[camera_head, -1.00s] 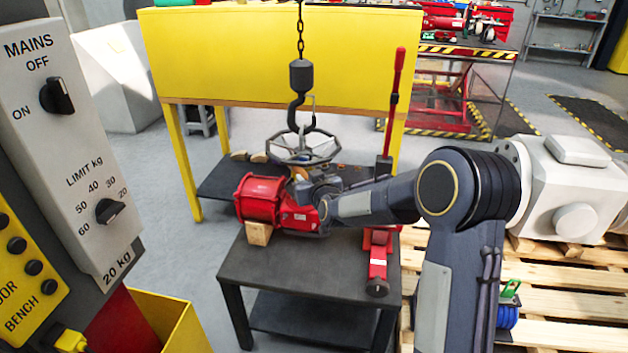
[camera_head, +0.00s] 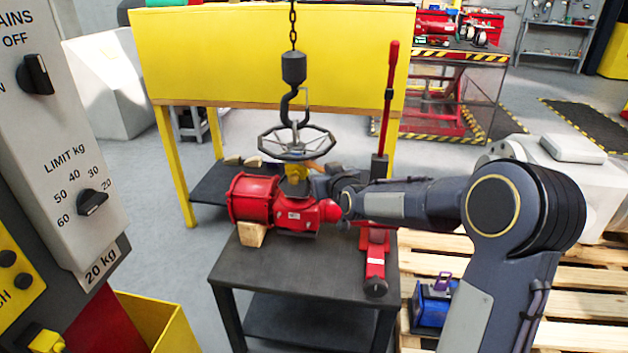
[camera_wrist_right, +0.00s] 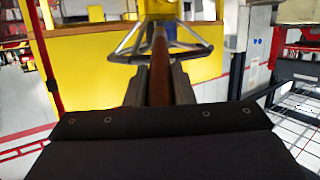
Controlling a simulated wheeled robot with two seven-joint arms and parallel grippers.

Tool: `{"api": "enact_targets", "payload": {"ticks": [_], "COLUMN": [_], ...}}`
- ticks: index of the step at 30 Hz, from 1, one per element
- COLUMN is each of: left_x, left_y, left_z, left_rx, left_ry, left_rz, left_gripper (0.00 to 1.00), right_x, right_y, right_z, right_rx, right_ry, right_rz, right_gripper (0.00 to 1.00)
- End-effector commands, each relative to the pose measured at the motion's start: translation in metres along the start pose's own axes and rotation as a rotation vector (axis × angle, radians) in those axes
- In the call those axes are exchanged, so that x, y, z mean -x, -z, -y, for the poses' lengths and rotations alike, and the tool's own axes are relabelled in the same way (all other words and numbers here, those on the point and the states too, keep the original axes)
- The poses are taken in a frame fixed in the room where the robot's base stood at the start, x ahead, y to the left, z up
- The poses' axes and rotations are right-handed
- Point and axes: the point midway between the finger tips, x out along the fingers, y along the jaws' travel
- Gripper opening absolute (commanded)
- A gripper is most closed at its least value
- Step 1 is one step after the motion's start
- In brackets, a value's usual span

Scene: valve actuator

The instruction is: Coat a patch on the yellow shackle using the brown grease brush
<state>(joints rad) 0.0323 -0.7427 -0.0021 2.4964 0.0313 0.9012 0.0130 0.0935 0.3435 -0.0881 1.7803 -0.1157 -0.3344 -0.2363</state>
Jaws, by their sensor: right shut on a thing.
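A yellow part (camera_head: 296,172), which I take for the shackle, stands between the red valve actuator (camera_head: 255,200) and the grey handwheel (camera_head: 297,143). My right gripper (camera_head: 322,180) is just right of it, below the wheel's rim. In the right wrist view the gripper (camera_wrist_right: 160,85) is shut on the brown grease brush (camera_wrist_right: 160,65), whose handle points away towards the handwheel (camera_wrist_right: 185,40). The brush tip is hard to make out, and I cannot tell whether it touches the yellow part. My left gripper is not in view.
A hook (camera_head: 291,100) on a chain hangs into the handwheel. The actuator lies on a dark table (camera_head: 290,270), propped on a wooden block (camera_head: 252,234). A red lever tool (camera_head: 388,110) stands close right of the gripper. A control panel (camera_head: 60,150) fills the left.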

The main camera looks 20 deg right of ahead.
Motion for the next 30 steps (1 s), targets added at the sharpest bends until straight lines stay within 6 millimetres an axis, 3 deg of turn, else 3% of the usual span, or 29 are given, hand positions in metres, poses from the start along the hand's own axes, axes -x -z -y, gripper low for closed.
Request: {"api": "enact_targets", "payload": {"ticks": [12,30], "left_x": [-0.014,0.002], "left_y": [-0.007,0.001], "left_z": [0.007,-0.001], "left_rx": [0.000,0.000], "left_ry": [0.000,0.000], "left_rz": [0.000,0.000], "left_gripper": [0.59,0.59], "right_x": [0.004,-0.014], "right_y": [-0.002,0.004], "right_z": [-0.008,0.022], "right_rx": [0.001,0.001], "right_ry": [0.002,0.003], "right_rz": [0.001,0.003], "right_gripper": [0.00,0.00]}}
